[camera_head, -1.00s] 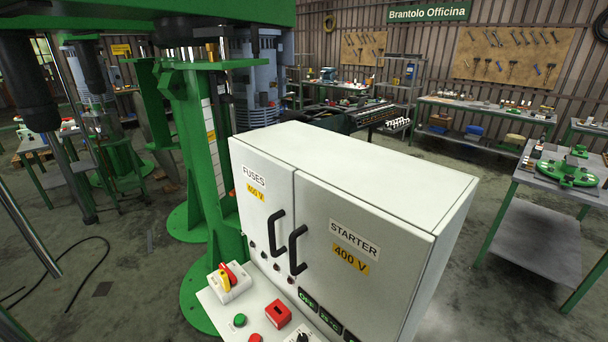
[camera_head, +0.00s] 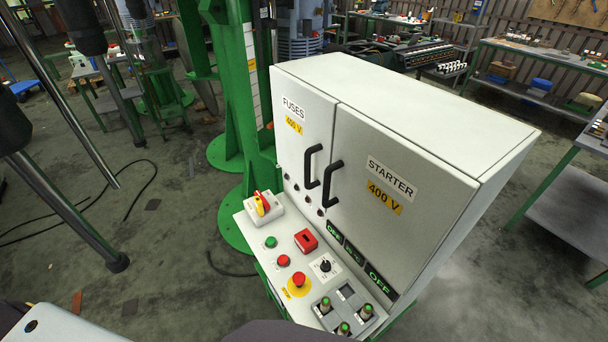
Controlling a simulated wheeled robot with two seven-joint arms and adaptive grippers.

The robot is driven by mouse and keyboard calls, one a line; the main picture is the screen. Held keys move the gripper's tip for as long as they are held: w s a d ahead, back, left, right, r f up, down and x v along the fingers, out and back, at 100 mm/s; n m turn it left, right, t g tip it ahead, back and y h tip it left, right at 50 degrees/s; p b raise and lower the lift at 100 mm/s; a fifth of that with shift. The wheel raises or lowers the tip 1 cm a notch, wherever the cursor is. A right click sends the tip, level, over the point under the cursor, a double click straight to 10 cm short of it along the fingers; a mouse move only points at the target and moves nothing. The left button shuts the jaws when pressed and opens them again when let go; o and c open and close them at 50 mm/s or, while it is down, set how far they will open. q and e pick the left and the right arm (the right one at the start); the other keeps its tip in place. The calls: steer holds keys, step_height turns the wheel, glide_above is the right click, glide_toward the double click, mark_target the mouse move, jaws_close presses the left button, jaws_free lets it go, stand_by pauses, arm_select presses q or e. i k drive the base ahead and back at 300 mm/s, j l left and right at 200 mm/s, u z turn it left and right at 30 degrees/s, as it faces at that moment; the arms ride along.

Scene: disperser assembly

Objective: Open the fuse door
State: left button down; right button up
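The fuse door (camera_head: 301,148) is the narrow left door of a white cabinet, labelled FUSES 400 V. It looks shut, with a black bar handle (camera_head: 312,166) near its right edge. The wider starter door (camera_head: 383,180) beside it also looks shut, and its black handle (camera_head: 331,183) stands close to the fuse door handle. Neither of my grippers shows in the view. Pale and dark parts at the bottom edge look like parts of my own body.
A sloped control panel (camera_head: 249,226) with buttons, a red-yellow switch (camera_head: 262,204) and an emergency stop (camera_head: 299,281) juts out below the doors. A green column (camera_head: 240,90) stands left of the cabinet. A workbench (camera_head: 553,180) is at the right. Floor to the left holds a black cable (camera_head: 143,190).

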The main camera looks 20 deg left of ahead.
mark_target(305, 116)
steer(key=k+j+z, duration=0.15)
steer(key=k+j, duration=0.2)
steer(key=j+z, duration=0.1)
steer(key=j, duration=0.35)
steer(key=k+j, duration=0.1)
steer(key=j, duration=0.35)
steer(key=i+j+z, duration=0.2)
steer(key=j, duration=0.35)
steer(key=i+j, duration=0.25)
steer(key=i+j+z, duration=0.2)
steer(key=i+j, duration=0.15)
steer(key=i, duration=0.05)
